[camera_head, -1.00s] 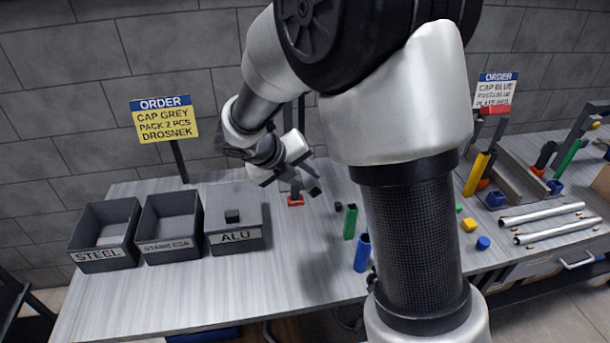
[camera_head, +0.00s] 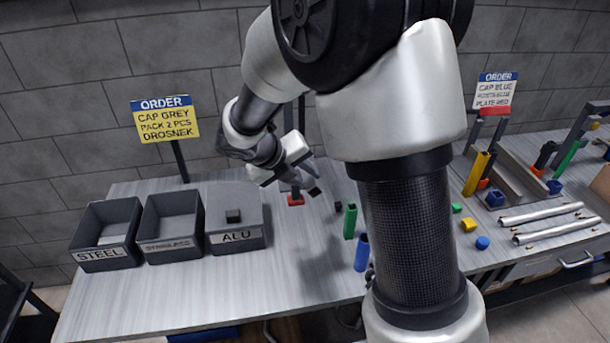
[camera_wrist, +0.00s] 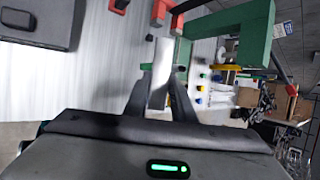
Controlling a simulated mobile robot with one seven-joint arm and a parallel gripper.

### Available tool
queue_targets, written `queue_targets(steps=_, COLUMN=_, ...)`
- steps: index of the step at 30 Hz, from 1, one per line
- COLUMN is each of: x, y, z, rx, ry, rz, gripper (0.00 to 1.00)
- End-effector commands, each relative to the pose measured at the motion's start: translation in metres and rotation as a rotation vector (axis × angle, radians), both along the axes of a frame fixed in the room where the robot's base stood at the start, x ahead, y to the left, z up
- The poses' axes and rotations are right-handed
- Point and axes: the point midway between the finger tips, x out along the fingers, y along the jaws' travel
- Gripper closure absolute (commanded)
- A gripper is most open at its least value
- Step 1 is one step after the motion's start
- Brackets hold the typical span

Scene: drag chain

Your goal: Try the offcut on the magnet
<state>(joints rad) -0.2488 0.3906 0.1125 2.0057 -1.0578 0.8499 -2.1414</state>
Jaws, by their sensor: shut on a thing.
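My gripper (camera_wrist: 158,98) is shut on a silvery offcut (camera_wrist: 160,72), which sticks out beyond the fingertips in the wrist view. In the head view my gripper (camera_head: 300,180) hangs above the bench, right of the ALU bin. Just ahead of the offcut in the wrist view are red blocks with grey parts (camera_wrist: 158,13), perhaps the magnet; I see a gap between them and the offcut. A small red piece (camera_head: 296,200) shows below the gripper in the head view. The offcut is hard to make out there.
Bins marked STEEL (camera_head: 100,256), a partly legible label (camera_head: 170,246) and ALU (camera_head: 237,237) stand left; a dark block (camera_head: 233,216) is at the ALU bin. A green angled bar (camera_wrist: 258,35) is close by. Green (camera_head: 350,221) and blue (camera_head: 362,252) pieces stand right.

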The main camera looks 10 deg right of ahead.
Motion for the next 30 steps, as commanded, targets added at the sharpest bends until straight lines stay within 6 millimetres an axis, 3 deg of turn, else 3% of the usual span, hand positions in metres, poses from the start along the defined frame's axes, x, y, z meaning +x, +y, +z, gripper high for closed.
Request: queue_targets(steps=30, x=0.011, y=0.0, z=0.0, rx=0.0, ry=-0.001, rz=0.0, gripper=1.0)
